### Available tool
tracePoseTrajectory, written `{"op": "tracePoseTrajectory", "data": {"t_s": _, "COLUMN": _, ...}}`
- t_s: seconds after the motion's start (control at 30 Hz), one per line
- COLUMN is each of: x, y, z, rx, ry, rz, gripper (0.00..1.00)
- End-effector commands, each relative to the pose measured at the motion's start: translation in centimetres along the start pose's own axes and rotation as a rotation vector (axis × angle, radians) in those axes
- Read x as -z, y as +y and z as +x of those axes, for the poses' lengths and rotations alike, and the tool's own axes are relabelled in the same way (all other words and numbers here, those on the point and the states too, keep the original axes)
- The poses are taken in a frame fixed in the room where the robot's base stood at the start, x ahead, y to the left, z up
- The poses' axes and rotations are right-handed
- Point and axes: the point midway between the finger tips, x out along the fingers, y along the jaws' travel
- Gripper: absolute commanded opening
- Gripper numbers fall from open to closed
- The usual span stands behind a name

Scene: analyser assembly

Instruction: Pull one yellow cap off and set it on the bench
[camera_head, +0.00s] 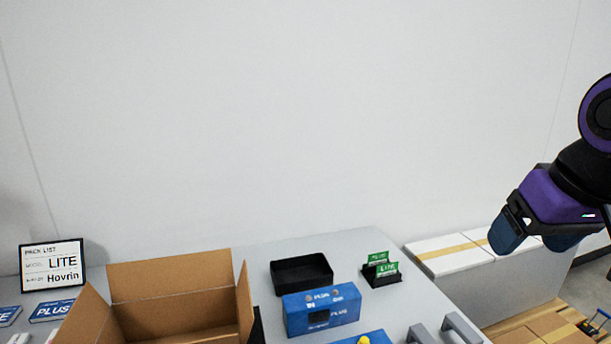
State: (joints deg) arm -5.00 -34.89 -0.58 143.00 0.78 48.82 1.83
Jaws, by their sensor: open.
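One yellow cap (363,340) shows at the bottom edge of the view, cut off by the frame. It is at a blue unit (345,341) that shows only in part. A blue PLUS unit (322,312) stands on the grey bench (350,250) just behind it; I see no yellow cap on the part of it in view. My gripper (532,240) is at the right, raised well away from the yellow cap, with its dark blue fingers pointing down. It is open, and nothing shows between the fingers.
An open cardboard box (180,308) stands at the left, with a pack list sign (52,264) behind it. A black tray (301,272) and a black holder with green cards (381,270) sit at the back. Grey handles (462,330) are at the front right. White cartons (447,254) stand beyond the bench.

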Motion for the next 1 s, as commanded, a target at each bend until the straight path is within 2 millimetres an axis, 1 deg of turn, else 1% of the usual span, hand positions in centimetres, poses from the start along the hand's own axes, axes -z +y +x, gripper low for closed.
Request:
{"op": "tracePoseTrajectory", "data": {"t_s": 0.03, "x": -0.8, "y": 0.5, "z": -0.8, "rx": -0.010, "ry": 0.018, "rz": 0.009, "gripper": 0.77}}
{"op": "tracePoseTrajectory", "data": {"t_s": 0.1, "x": -1.8, "y": 0.9, "z": -1.6, "rx": -0.023, "ry": 0.036, "rz": 0.017, "gripper": 0.77}}
{"op": "tracePoseTrajectory", "data": {"t_s": 0.23, "x": -3.0, "y": 1.5, "z": -2.5, "rx": -0.039, "ry": 0.054, "rz": 0.027, "gripper": 0.77}}
{"op": "tracePoseTrajectory", "data": {"t_s": 0.27, "x": -3.2, "y": 1.5, "z": -2.6, "rx": -0.041, "ry": 0.057, "rz": 0.028, "gripper": 0.74}}
{"op": "tracePoseTrajectory", "data": {"t_s": 0.3, "x": -3.3, "y": 1.6, "z": -2.7, "rx": -0.043, "ry": 0.059, "rz": 0.029, "gripper": 0.65}}
{"op": "tracePoseTrajectory", "data": {"t_s": 0.37, "x": -3.5, "y": 1.6, "z": -2.8, "rx": -0.045, "ry": 0.060, "rz": 0.030, "gripper": 0.52}}
{"op": "tracePoseTrajectory", "data": {"t_s": 0.5, "x": -3.4, "y": 1.6, "z": -2.8, "rx": -0.047, "ry": 0.058, "rz": 0.028, "gripper": 0.52}}
{"op": "tracePoseTrajectory", "data": {"t_s": 0.63, "x": -2.5, "y": 1.3, "z": -2.0, "rx": -0.057, "ry": 0.037, "rz": 0.011, "gripper": 0.52}}
{"op": "tracePoseTrajectory", "data": {"t_s": 0.73, "x": -1.1, "y": 0.7, "z": -0.8, "rx": -0.074, "ry": 0.005, "rz": -0.018, "gripper": 0.52}}
{"op": "tracePoseTrajectory", "data": {"t_s": 0.87, "x": 1.2, "y": -0.5, "z": 1.6, "rx": -0.096, "ry": -0.042, "rz": -0.070, "gripper": 0.52}}
{"op": "tracePoseTrajectory", "data": {"t_s": 1.0, "x": 3.3, "y": -2.1, "z": 4.4, "rx": -0.111, "ry": -0.089, "rz": -0.129, "gripper": 0.52}}
